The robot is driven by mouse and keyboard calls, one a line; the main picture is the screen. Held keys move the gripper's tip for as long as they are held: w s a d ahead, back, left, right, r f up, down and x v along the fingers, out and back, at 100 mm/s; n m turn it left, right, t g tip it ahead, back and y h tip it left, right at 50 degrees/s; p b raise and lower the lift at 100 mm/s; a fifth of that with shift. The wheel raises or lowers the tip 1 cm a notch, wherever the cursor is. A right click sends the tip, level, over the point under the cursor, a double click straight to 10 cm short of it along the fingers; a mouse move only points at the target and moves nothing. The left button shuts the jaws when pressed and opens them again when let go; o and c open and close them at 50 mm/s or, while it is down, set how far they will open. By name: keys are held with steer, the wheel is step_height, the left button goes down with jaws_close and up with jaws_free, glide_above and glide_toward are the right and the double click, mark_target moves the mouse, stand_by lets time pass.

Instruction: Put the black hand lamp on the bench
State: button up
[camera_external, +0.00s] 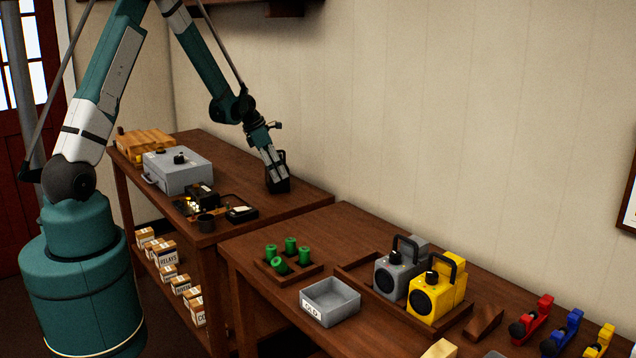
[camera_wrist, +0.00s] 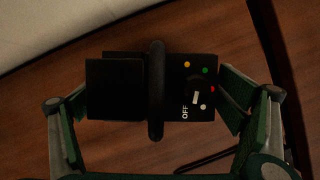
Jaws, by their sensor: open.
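A black hand lamp (camera_external: 279,184) stands at the back right end of the left wooden table (camera_external: 300,190). In the wrist view the black hand lamp (camera_wrist: 115,88) shows from above, with an upright handle across its middle and a dial marked OFF ringed by coloured dots. My gripper (camera_external: 274,172) reaches down over it. In the wrist view my gripper (camera_wrist: 155,98) is open, with one green finger at each end of the lamp. I cannot tell whether the fingers touch it. The right wooden table (camera_external: 345,225) stands beside the left one.
A grey lamp (camera_external: 391,281) and a yellow lamp (camera_external: 434,298) stand in a tray on the right table. Nearby are a grey bin (camera_external: 330,302), green cylinders (camera_external: 290,247) and coloured clamp-like items (camera_external: 532,318). A grey case (camera_external: 178,172) stands on the left table. A wall is behind.

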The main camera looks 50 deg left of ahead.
steer(key=shift+r, duration=0.15)
steer(key=v, duration=1.2)
steer(key=shift+p, duration=0.3)
stand_by(0.6)
